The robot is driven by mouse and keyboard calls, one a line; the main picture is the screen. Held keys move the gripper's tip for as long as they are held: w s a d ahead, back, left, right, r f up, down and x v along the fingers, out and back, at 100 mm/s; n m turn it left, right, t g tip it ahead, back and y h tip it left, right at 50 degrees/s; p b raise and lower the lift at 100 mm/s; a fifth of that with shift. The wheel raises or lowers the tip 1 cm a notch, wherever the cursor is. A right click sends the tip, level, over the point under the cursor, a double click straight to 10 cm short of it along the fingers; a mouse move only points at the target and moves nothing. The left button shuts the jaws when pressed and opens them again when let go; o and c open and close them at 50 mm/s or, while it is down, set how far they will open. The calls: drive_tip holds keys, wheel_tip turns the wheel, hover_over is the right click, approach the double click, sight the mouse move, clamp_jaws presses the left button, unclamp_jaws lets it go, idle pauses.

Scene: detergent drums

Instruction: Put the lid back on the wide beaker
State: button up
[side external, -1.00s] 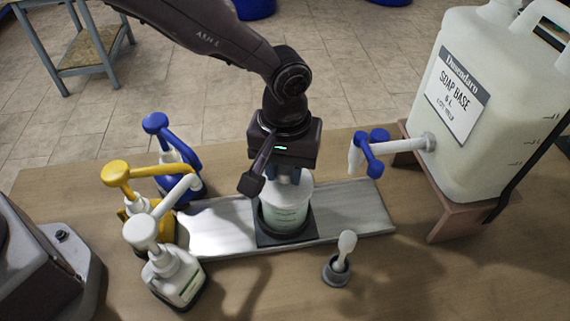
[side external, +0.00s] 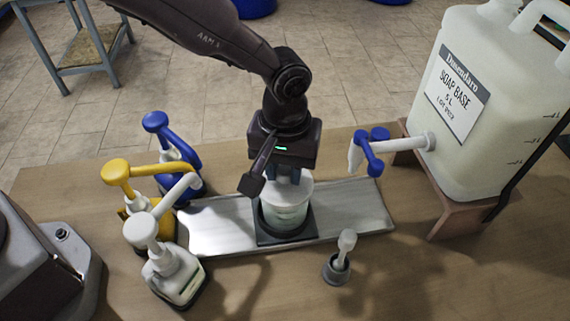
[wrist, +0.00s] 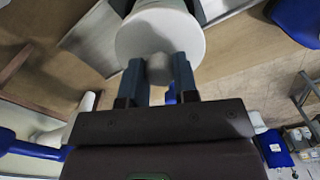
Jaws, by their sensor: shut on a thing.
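The wide beaker (side external: 285,216) is a pale, whitish vessel standing upright in a dark square holder (side external: 287,239) on the long light board. Its lid (side external: 299,190) is a pale round disc directly over the beaker's mouth. The lid's broad face (wrist: 160,37) and round knob (wrist: 159,69) show in the wrist view. My gripper (side external: 287,178) points down above the beaker, shut on the knob; in the wrist view its two blue-grey fingers (wrist: 159,72) flank the knob. I cannot tell whether the lid's rim touches the beaker all round.
Blue (side external: 182,182), yellow (side external: 117,172) and white (side external: 175,272) pump bottles stand left of the board (side external: 350,209). A large soap drum (side external: 485,130) with a blue-handled tap (side external: 370,150) stands right. A small grey cup (side external: 336,270) holding a pale, round-topped piece stands in front.

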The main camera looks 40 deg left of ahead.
drive_tip(key=o, duration=1.4)
drive_tip(key=shift+o, duration=0.2)
drive_tip(key=shift+r, duration=3.5)
clamp_jaws()
drive_tip(key=shift+f, duration=0.1)
